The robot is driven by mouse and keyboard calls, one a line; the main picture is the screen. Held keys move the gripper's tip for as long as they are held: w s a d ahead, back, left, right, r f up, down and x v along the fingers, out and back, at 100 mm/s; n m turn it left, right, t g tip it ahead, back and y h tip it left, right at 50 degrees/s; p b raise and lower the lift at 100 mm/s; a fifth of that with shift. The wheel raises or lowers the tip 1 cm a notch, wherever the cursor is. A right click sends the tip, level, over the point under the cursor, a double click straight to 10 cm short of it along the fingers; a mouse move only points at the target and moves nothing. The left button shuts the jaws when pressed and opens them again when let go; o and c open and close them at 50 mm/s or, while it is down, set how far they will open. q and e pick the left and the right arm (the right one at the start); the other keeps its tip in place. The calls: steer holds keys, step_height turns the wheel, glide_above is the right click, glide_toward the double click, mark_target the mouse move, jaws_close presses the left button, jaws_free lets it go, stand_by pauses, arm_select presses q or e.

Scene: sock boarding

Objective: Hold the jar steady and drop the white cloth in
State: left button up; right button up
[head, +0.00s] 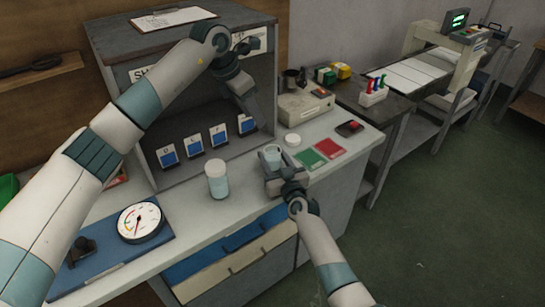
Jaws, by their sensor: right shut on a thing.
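A small open-topped jar (272,153) stands on the light counter in the head view. My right gripper (273,176) is shut on this jar from the front, and hides its lower part. My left gripper (244,92) is raised in front of the grey cabinet, above and to the left of the jar, apart from it. Its fingers point down, and I cannot tell whether they are open or hold something. I cannot make out a white cloth.
A second, lidded jar (217,180) stands left of the held jar. A white lid (292,140), a green card (307,159) and a red card (329,148) lie behind and to the right. A round dial (140,222) lies at left. The grey cabinet (180,170) rises behind.

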steer(key=o, duration=1.2)
steer(key=shift+v, duration=6)
